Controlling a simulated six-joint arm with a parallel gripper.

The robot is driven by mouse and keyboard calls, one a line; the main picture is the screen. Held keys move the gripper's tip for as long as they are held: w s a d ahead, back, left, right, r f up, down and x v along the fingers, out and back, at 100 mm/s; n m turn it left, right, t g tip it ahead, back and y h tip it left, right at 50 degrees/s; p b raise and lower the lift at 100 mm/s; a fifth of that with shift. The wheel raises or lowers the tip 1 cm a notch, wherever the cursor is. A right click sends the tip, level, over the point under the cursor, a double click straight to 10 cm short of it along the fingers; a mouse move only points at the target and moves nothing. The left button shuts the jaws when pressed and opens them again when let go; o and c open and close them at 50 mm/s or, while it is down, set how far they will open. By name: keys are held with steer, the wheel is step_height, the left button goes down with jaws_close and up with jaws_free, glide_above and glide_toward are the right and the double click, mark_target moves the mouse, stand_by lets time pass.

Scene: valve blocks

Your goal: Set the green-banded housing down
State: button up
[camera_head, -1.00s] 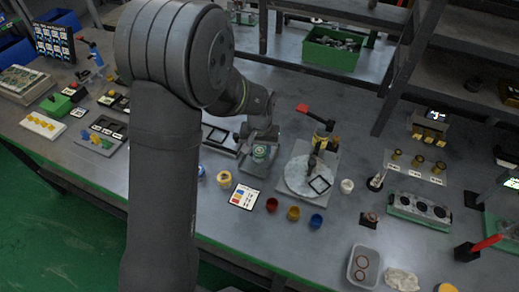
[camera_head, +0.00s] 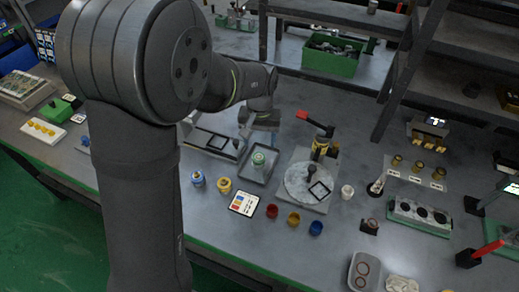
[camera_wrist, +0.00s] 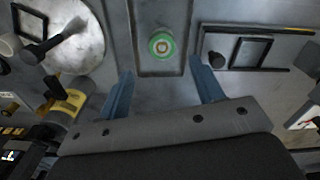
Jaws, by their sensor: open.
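The green-banded housing (camera_head: 259,158) stands upright on a grey tray (camera_head: 252,172), with its round top and green ring facing up. In the wrist view the housing (camera_wrist: 161,46) sits inside the tray's raised rim, beyond the fingertips. My gripper (camera_wrist: 159,80) is open, with its two blue fingers spread apart and nothing between them. The fingers are apart from the housing. In the head view my gripper (camera_head: 258,128) is just behind and above the tray, its fingers mostly hidden by my wrist.
A round pale plate (camera_head: 307,181) with a black square frame and a red-handled device (camera_head: 320,135) stand right of the tray. A black square frame (camera_head: 218,141) is to the left.

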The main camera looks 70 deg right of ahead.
mark_target(259, 158)
steer(key=shift+r, duration=1.75)
steer(key=shift+f, duration=0.1)
step_height(259, 158, down, 13)
steer(key=shift+r, duration=2.45)
